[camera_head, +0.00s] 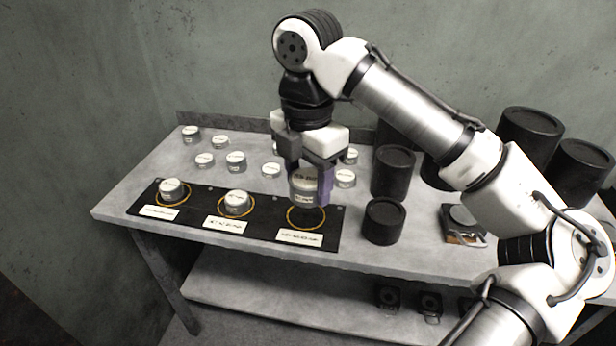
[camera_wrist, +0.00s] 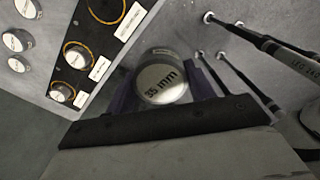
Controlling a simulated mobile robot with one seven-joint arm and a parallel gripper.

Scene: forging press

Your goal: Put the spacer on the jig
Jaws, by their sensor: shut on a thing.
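My gripper (camera_head: 308,180) points down and is shut on a round grey metal spacer (camera_head: 303,192) with a pale top. The jig (camera_head: 259,233) is a black board with yellow rings and white labels along the table's front. The held spacer appears above the right ring (camera_head: 291,222), and that ring looks empty. Other spacers stand at the left ring (camera_head: 172,190) and the middle ring (camera_head: 237,203). Part of the jig (camera_wrist: 80,20) shows in the wrist view.
Several loose spacers (camera_head: 235,161) stand on the grey table (camera_head: 150,165) behind the jig. Dark cylinders (camera_head: 383,222) stand close to the right of the jig, with taller ones (camera_head: 392,172) behind. A small device (camera_head: 462,222) lies farther right. A wall rises behind the table.

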